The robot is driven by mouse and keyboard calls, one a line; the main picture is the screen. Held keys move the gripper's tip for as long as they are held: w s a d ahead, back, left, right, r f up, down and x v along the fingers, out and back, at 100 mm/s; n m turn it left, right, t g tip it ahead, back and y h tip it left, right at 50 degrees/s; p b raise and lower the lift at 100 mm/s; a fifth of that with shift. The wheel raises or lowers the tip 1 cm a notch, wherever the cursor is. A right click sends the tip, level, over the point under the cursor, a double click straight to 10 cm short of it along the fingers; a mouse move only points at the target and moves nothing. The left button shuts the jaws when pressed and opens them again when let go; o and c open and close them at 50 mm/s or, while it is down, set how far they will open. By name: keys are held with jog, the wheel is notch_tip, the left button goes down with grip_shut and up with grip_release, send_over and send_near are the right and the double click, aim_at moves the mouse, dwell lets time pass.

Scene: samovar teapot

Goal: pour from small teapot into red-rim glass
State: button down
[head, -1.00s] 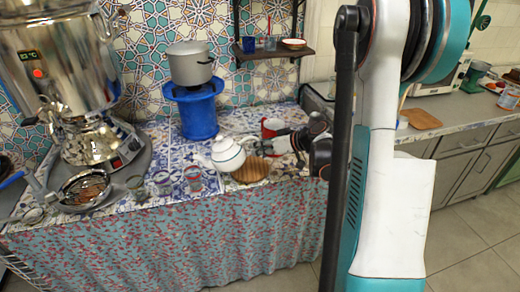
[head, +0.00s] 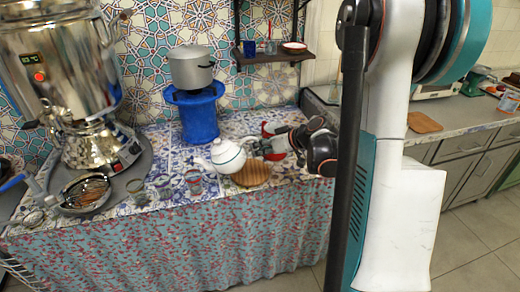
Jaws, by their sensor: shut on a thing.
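The small white teapot (head: 228,157) is near the front of the patterned table, with its spout pointing left. It looks roughly upright; I cannot tell whether its base touches the table. My gripper (head: 256,149) reaches in from the right and is shut on the teapot at its handle side, with the fingers partly hidden there. The red-rim glass (head: 193,181) stands upright a little left of the teapot, below and left of the spout, apart from it.
Two other glasses (head: 163,187) (head: 136,189) stand further left. A round wooden trivet (head: 253,174) lies beside the teapot. A red mug (head: 266,130) is partly hidden behind my gripper. A blue stand (head: 196,116) with a pot, a samovar (head: 58,65) and a strainer pan (head: 88,205) are also near.

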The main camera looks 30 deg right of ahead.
aim_at(256, 141)
jog(key=shift+w+a+r+n+g+h+p, duration=0.1)
jog(key=shift+r+h+p, duration=0.1)
jog(key=shift+r, duration=0.35)
jog(key=shift+a+r+n+g+h+p, duration=0.1)
jog(key=shift+r+h, duration=0.1)
jog(key=shift+r, duration=0.3)
jog(key=shift+w+a+r+n+g+h+p, duration=0.1)
jog(key=shift+r+h+p, duration=0.1)
jog(key=shift+r, duration=0.35)
dwell(2.1)
jog(key=shift+s+f, duration=0.1)
jog(key=shift+f, duration=0.05)
dwell(0.6)
notch_tip(256, 141, down, 6)
jog(key=m+t+y+b, duration=0.1)
jog(key=m+t+y, duration=0.1)
jog(key=y, duration=0.2)
jog(key=shift+d+f+t, duration=0.15)
jog(key=shift+f+t, duration=0.1)
jog(key=shift+t, duration=0.15)
jog(key=shift+r, duration=0.1)
dwell(0.4)
